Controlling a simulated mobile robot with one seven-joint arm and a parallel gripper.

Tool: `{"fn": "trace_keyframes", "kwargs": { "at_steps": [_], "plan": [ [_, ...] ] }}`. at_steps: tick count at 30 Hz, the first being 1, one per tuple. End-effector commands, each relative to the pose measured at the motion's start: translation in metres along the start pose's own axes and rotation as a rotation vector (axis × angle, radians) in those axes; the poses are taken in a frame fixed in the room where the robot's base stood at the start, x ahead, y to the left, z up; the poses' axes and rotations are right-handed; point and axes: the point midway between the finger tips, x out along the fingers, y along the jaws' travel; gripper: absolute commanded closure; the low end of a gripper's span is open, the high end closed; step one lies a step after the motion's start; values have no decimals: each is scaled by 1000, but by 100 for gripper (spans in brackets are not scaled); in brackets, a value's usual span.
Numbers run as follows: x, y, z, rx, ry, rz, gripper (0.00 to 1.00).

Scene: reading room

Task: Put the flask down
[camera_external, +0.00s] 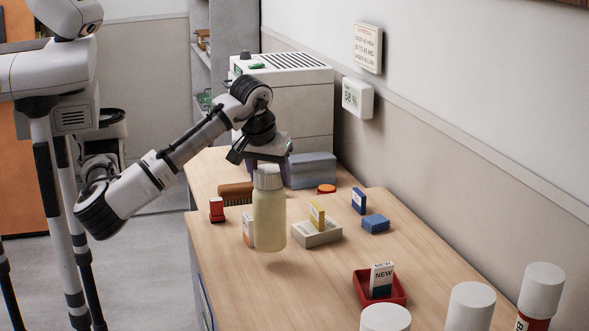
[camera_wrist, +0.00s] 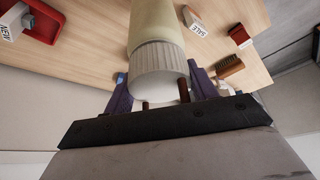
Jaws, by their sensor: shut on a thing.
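The flask (camera_external: 269,220) is a pale yellow-green bottle with a ribbed whitish cap. My gripper (camera_external: 268,167) is shut on it at the cap, from above. The flask hangs upright, and a soft shadow below its base suggests a small gap above the wooden table (camera_external: 330,270). In the wrist view, the flask (camera_wrist: 155,25) runs away from the camera between the purple fingers of my gripper (camera_wrist: 160,88). Its far end is cut off by the top edge there.
A white box (camera_external: 248,230) stands close behind the flask. A beige block with a yellow card (camera_external: 317,233) is just right of it. A red tray (camera_external: 361,288), blue boxes (camera_external: 375,223) and white-capped bottles (camera_external: 470,305) stand farther right. Bare tabletop lies in front.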

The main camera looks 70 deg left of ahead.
Motion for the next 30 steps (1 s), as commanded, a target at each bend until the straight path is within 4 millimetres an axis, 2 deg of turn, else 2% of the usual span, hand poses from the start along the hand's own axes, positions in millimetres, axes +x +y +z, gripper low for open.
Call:
{"fn": "trace_keyframes", "kwargs": {
  "at_steps": [9,21,22,26,30],
  "plan": [
    [37,0,16,1,1,0,90],
    [42,0,17,0,2,-1,90],
    [42,0,17,1,1,0,39],
    [41,0,17,1,1,0,22],
    [41,0,17,1,1,0,21]
  ]
}}
